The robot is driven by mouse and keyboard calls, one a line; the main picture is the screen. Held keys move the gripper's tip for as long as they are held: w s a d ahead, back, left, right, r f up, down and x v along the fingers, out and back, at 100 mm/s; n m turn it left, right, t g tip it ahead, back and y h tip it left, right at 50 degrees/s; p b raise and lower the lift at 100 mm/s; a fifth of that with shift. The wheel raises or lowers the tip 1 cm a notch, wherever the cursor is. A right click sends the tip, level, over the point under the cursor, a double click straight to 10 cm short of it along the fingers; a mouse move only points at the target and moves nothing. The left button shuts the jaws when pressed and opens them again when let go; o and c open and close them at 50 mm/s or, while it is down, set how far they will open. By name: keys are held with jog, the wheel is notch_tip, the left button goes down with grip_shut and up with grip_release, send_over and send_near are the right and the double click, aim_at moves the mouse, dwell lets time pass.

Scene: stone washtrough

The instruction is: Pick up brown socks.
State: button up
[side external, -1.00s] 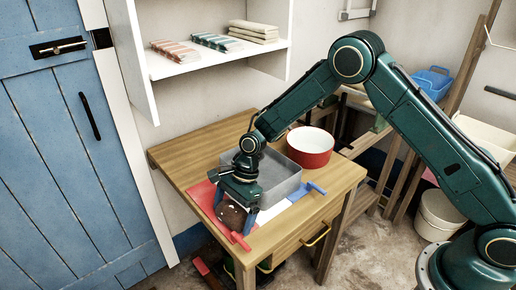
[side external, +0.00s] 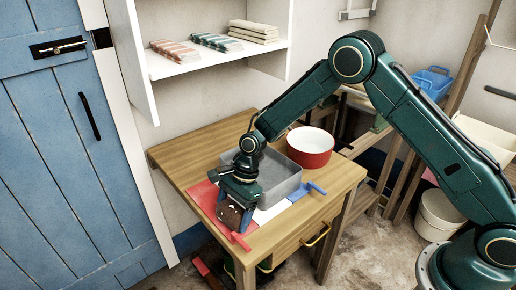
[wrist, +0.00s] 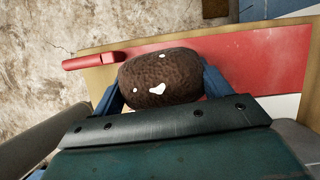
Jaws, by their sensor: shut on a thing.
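The brown socks (wrist: 160,76) are a rounded, textured brown bundle with a few small white marks. They fill the space between the blue fingers of my gripper (wrist: 163,88) in the wrist view. In the side view the brown socks (side external: 230,215) show below my gripper (side external: 234,218), over the front of the table. My gripper is shut on them, with a finger on each side. The socks are over or on the red area (wrist: 265,60); I cannot tell whether they touch it.
A grey stone trough (side external: 279,176) stands just behind my gripper. A red pot with a white inside (side external: 310,148) stands behind it to the right. The table's front edge is close. A shelf (side external: 215,62) hangs above.

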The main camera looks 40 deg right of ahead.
aim_at(232, 206)
jog(key=shift+r, duration=0.15)
notch_tip(232, 206, up, 20)
dwell(0.6)
dwell(0.5)
jog(key=w+d+f+m+t, duration=0.1)
jog(key=d+m, duration=0.3)
jog(key=d, duration=0.8)
jog(key=w+d+f+m+t+h, duration=0.1)
jog(key=w+d+m+t, duration=0.1)
jog(key=d, duration=1.1)
jog(key=w+d+f+m+t+h, duration=0.1)
jog(key=d+m, duration=0.5)
jog(key=d, duration=0.7)
jog(key=w+f, duration=0.1)
jog(key=w, duration=0.1)
jog(key=shift+w+d+m, duration=0.2)
jog(key=shift+w+m, duration=0.1)
jog(key=shift+m, duration=0.1)
jog(key=shift+f, duration=0.25)
jog(key=shift+f, duration=7.4)
